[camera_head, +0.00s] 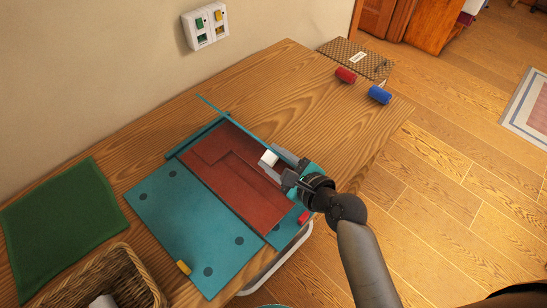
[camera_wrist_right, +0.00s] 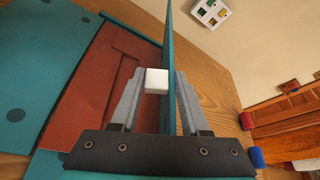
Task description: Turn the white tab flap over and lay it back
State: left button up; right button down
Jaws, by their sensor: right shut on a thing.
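The teal white tab flap (camera_head: 240,121) stands up on edge, roughly upright, along the far right side of a red panel. It also shows in the right wrist view as a thin upright sheet (camera_wrist_right: 168,45). Its white tab (camera_head: 269,158) is a small block on the side facing the red panel; in the right wrist view the tab (camera_wrist_right: 157,80) sits between the fingers. My right gripper (camera_head: 279,163) is shut on the flap at the tab, one finger on each side. My left gripper is in neither view.
A dotted teal flap with a yellow tab (camera_head: 184,267) lies flat left of the red panel (camera_head: 235,180). A red tab (camera_head: 304,217) is near the front edge. A green cloth (camera_head: 62,225), wicker basket (camera_head: 110,280), and red (camera_head: 346,75) and blue (camera_head: 380,95) cylinders lie around.

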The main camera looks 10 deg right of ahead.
jog(key=shift+s+a+f, duration=0.15)
jog(key=shift+f, duration=0.1)
dwell(0.3)
